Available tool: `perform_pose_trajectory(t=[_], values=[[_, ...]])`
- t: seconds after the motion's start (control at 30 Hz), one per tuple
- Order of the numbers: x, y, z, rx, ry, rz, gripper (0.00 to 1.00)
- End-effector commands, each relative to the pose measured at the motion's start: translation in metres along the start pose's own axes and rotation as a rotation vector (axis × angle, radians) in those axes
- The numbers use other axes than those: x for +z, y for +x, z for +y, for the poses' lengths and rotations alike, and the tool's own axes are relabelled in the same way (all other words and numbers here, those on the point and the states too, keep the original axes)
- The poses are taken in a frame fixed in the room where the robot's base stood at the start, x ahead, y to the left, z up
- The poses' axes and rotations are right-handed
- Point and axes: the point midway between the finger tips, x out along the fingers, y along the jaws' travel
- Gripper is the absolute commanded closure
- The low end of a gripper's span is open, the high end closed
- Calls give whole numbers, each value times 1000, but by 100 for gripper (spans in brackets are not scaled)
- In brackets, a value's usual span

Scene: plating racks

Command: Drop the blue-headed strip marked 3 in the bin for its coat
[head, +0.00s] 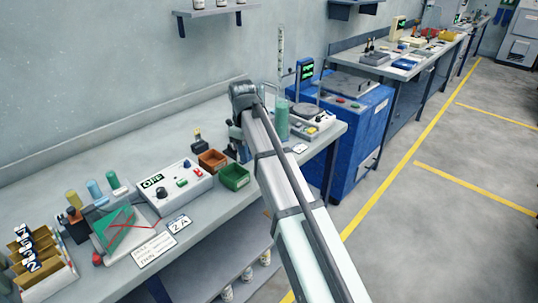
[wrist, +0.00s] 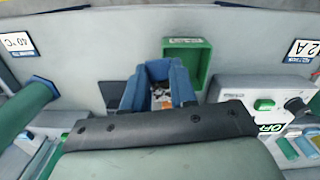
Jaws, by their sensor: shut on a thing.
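My gripper (head: 240,143) is low over the bench, just behind the green bin (head: 235,177) and to the right of the brown bin (head: 212,160). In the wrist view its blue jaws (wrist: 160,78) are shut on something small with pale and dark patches. It fits the strip, but its head and number cannot be read. The green bin (wrist: 187,62) also shows there, beside and ahead of the jaws. Other numbered strips (head: 30,249) stand in a rack at the far left; one reads 2.
A power supply (head: 178,188) stands left of the bins, with a 2 A card (head: 179,224) in front. A green cylinder (head: 282,118) and scale-like device (head: 312,122) stand to the right.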

Motion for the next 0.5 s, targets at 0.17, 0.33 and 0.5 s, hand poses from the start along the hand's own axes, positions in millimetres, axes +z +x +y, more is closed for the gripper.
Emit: perform_pose_trajectory(t=[0.17,0.33,0.5], values=[[-71,-18,-21,4,-79,-14,100],[-123,-34,-29,5,-90,-27,100],[-151,-48,-13,0,-3,-43,100]])
